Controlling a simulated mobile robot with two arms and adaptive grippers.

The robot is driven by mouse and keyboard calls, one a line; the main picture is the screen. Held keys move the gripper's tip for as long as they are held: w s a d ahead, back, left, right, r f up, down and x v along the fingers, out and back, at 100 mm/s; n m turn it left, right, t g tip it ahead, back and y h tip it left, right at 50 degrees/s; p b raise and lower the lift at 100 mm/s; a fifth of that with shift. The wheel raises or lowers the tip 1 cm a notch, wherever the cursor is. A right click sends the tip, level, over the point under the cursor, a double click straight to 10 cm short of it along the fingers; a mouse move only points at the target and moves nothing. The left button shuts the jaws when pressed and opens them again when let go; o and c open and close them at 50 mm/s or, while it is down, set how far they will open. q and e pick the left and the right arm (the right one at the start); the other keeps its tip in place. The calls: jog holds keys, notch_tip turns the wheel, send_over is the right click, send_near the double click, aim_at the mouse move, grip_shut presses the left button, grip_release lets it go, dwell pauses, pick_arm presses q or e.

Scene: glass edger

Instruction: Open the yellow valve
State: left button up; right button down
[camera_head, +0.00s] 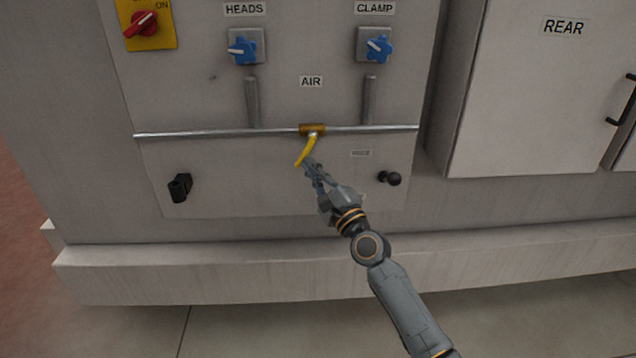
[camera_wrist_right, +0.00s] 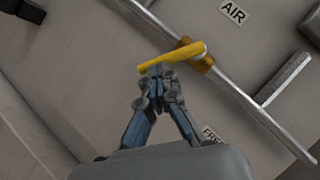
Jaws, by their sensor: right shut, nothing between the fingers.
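The yellow valve handle (camera_head: 305,151) hangs down and slightly left from the brass valve body (camera_head: 313,129) on the horizontal pipe below the AIR label. My right gripper (camera_head: 309,164) is at the lower free end of the handle. In the right wrist view the handle (camera_wrist_right: 165,58) crosses just beyond the shut fingertips (camera_wrist_right: 156,70), with nothing between them. The tips look very close to the handle or against it; I cannot tell whether they touch. My left gripper is not in view.
Above the pipe (camera_head: 220,132) are the blue HEADS knob (camera_head: 243,50), the blue CLAMP knob (camera_head: 378,47) and a red switch (camera_head: 144,24). A black fitting (camera_head: 180,188) and a black ball knob (camera_head: 390,178) stick out below. A machine ledge (camera_head: 200,278) runs along the bottom.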

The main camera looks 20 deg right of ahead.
jog(key=a, duration=0.1)
jog(key=a+r, duration=0.1)
jog(key=w+a+m, duration=0.1)
jog(key=shift+a+r+t+h, duration=0.2)
jog(key=shift+r+t+h, duration=0.05)
jog(key=shift+t+h, duration=0.05)
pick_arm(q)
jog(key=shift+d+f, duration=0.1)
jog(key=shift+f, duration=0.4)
pick_arm(e)
jog(key=shift+w+a+r+m+t+h, duration=0.15)
jog(key=shift+a+r+m+t+h, duration=0.25)
jog(key=shift+m, duration=0.7)
jog(key=shift+a+r, duration=0.15)
jog(key=shift+r, duration=0.1)
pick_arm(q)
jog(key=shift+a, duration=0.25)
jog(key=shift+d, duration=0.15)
pick_arm(e)
send_near(296, 164)
jog(key=s, duration=0.1)
jog(key=s+a+r, duration=0.1)
jog(key=s, duration=0.1)
jog(key=shift+s+a+r, duration=0.15)
jog(key=shift+s+r, duration=0.1)
jog(key=shift+r, duration=0.15)
